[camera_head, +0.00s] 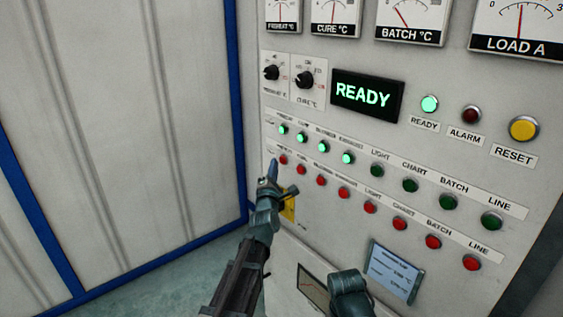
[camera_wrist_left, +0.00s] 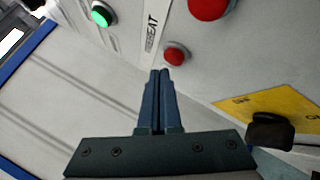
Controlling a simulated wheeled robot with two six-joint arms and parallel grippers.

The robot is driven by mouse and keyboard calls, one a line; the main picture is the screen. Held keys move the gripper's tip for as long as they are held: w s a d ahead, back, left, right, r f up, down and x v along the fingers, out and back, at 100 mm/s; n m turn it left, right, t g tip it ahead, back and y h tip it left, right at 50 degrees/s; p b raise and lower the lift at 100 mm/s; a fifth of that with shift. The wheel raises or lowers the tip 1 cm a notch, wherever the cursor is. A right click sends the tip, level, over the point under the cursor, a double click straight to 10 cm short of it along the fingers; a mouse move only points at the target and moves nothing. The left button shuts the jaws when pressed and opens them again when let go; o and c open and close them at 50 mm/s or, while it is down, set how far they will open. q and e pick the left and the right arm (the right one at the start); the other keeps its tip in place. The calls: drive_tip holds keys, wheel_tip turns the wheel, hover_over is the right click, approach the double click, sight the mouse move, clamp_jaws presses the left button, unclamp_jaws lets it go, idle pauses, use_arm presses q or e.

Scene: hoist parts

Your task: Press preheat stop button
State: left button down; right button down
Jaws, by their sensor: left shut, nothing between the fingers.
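The preheat stop button (camera_head: 283,159) is the small red button at the left end of the red row on the white panel. In the left wrist view a small red button (camera_wrist_left: 176,54) beside a partly readable "HEAT" label appears just beyond my fingertips. My left gripper (camera_head: 273,166) is shut and empty, with its tips just left of and slightly below the preheat stop button in the head view. In the wrist view the shut fingers (camera_wrist_left: 160,76) point toward the button; a small gap shows between them in the picture. My right gripper is not in view.
A lit green button (camera_head: 283,129) sits above the red one, and another red button (camera_head: 301,168) is close on its right. A yellow plate (camera_wrist_left: 270,112) with a dark knob (camera_wrist_left: 270,131) lies below. The display (camera_head: 366,96) reads READY. Blue-edged walls stand left.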

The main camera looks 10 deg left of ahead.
use_arm(q)
drive_tip(key=shift+w+d, duration=0.1)
drive_tip(key=shift+w+d, duration=0.2)
drive_tip(key=shift+w, duration=0.05)
drive_tip(key=shift+w+d, duration=0.25)
drive_tip(key=shift+w, duration=0.15)
idle(0.8)
drive_tip(key=shift+s, duration=0.15)
drive_tip(key=shift+s+a, duration=0.55)
drive_tip(key=shift+s, duration=0.05)
idle(0.4)
drive_tip(key=s+a, duration=0.1)
drive_tip(key=s, duration=0.1)
drive_tip(key=s+a, duration=0.2)
idle(0.3)
idle(0.4)
